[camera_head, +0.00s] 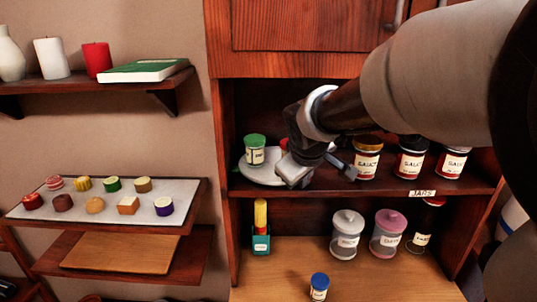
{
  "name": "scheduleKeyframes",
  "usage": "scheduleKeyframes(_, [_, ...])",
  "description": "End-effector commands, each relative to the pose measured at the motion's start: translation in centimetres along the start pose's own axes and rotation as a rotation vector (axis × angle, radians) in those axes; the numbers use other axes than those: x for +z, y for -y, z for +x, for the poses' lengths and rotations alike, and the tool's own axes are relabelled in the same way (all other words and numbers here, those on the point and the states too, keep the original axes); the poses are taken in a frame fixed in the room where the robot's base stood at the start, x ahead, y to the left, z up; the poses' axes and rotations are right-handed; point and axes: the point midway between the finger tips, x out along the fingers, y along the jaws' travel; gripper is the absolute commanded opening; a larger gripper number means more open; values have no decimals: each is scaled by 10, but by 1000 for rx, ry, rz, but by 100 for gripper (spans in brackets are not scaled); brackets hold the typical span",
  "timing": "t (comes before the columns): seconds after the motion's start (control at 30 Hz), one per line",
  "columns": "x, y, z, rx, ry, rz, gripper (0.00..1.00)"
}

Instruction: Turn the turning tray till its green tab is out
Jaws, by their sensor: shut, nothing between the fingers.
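The turning tray (262,174) is a pale grey round disc on the cabinet's middle shelf, at its left end. A jar with a green lid (255,150) stands upright on it. Another small jar with a red lid shows partly behind my arm. My gripper (345,169) is shut and empty at the tray's right side, low over the shelf. I cannot tell whether it touches the tray.
Several labelled jars (410,160) stand right of my gripper on the same shelf. Glass canisters (346,234) and a blue-lidded jar (319,286) stand below. A board of small pastries (105,201) is at left. My arm covers the upper right.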

Motion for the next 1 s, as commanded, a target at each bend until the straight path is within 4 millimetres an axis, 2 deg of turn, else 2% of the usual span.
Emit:
scheduleKeyframes(0.27, [2, -5, 2, -15, -15, -27, 0])
scheduleKeyframes(1.0, [-1, -4, 3, -17, -18, -33, 0])
